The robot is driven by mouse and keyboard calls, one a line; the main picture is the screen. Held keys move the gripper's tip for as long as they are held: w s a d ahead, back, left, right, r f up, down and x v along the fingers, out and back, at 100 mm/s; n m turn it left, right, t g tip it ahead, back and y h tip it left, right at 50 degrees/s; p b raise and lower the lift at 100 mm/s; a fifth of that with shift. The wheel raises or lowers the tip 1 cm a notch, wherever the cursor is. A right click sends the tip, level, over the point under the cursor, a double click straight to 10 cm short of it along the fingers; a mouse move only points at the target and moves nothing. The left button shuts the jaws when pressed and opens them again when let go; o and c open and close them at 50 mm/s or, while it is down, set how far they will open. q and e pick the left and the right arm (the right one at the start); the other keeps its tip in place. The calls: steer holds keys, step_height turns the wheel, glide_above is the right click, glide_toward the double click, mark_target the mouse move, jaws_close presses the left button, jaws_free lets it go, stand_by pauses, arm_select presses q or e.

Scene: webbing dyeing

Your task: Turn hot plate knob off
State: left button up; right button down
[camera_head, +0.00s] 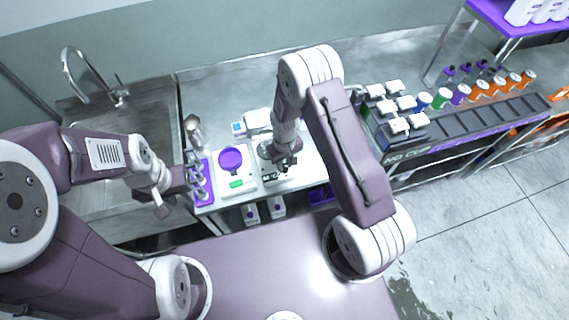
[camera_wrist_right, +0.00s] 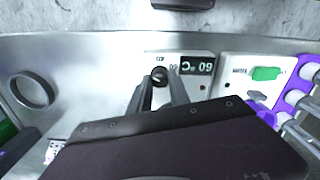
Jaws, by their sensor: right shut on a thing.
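The hot plate (camera_wrist_right: 195,88) has a white front panel with a dark display (camera_wrist_right: 197,66) that appears to read 60 °C, upside down in the right wrist view. Its black round knob (camera_wrist_right: 160,76) sits beside the display, between the fingertips of my right gripper (camera_wrist_right: 160,84). The right gripper is shut on the knob. In the head view my right gripper (camera_head: 285,163) points down at the front of the hot plate (camera_head: 272,178) and hides the knob. My left gripper (camera_head: 163,190) hangs left of the purple rack, away from the hot plate; its jaw opening is unclear.
A balance with a purple pan (camera_head: 231,160) and green display (camera_head: 237,184) stands left of the hot plate. A purple rack (camera_head: 203,190) stands further left, near the sink (camera_head: 130,125). Colored bottles (camera_head: 460,94) and a dark rack (camera_head: 470,120) are at the right.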

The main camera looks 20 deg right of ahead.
stand_by(0.4)
steer(key=shift+w, duration=0.1)
steer(key=c, duration=1.2)
jaws_free()
steer(key=shift+r, duration=0.1)
steer(key=shift+r, duration=0.4)
step_height(320, 180, up, 8)
steer(key=b, duration=0.2)
